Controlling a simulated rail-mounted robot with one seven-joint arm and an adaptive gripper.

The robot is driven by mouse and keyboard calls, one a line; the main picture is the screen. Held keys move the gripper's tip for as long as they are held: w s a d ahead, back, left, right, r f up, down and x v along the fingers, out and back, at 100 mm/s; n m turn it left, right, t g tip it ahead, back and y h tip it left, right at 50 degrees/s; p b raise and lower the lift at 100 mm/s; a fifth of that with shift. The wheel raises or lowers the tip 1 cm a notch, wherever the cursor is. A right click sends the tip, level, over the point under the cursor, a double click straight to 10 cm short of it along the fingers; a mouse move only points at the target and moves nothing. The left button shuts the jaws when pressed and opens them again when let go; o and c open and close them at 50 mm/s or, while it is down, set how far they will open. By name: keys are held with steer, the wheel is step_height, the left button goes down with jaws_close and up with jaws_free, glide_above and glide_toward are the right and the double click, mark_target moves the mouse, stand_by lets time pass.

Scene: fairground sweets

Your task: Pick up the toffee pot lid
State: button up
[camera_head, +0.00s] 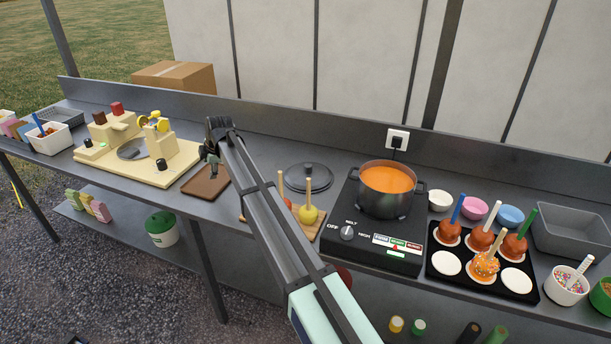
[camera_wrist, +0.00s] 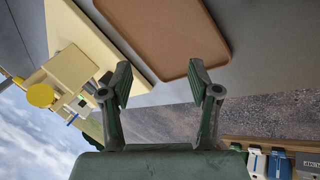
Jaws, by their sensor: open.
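The toffee pot lid (camera_head: 308,177) is a dark round lid with a black knob, lying flat on the counter just left of the hot plate. The toffee pot (camera_head: 386,189) stands on the hot plate, uncovered, with orange toffee inside. My gripper (camera_head: 212,155) is up and to the left of the lid, over the counter near the brown tray, and holds nothing. In the wrist view my gripper (camera_wrist: 158,82) shows two spread fingers with nothing between them. The lid is not visible in the wrist view.
The brown tray (camera_head: 206,181) lies below my gripper and shows in the wrist view (camera_wrist: 165,30). A cream machine (camera_head: 136,150) stands left. Apples on sticks (camera_head: 308,214) sit on a board in front of the lid, partly behind my arm. The hot plate (camera_head: 375,235) borders the lid's right.

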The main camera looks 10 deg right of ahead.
steer(key=w+d+r+g+h, duration=0.1)
steer(key=w+d+r, duration=0.15)
steer(key=d, duration=0.85)
steer(key=w+d+r+g+h, duration=0.15)
steer(key=d+r, duration=0.25)
steer(key=d, duration=0.7)
steer(key=m+g, duration=0.1)
steer(key=g, duration=0.2)
glide_toward(308, 165)
steer(key=shift+y, duration=0.35)
steer(key=f+p, duration=0.2)
steer(key=f, duration=0.3)
steer(key=shift+s+p, duration=0.3)
steer(key=shift+p, duration=0.1)
steer(key=shift+a+f+p, duration=0.2)
steer(key=shift+f+p, duration=0.35)
steer(key=shift+f, duration=0.75)
steer(key=shift+a+f+p, duration=0.25)
steer(key=shift+f+p, duration=0.3)
steer(key=shift+f, duration=0.7)
jaws_close()
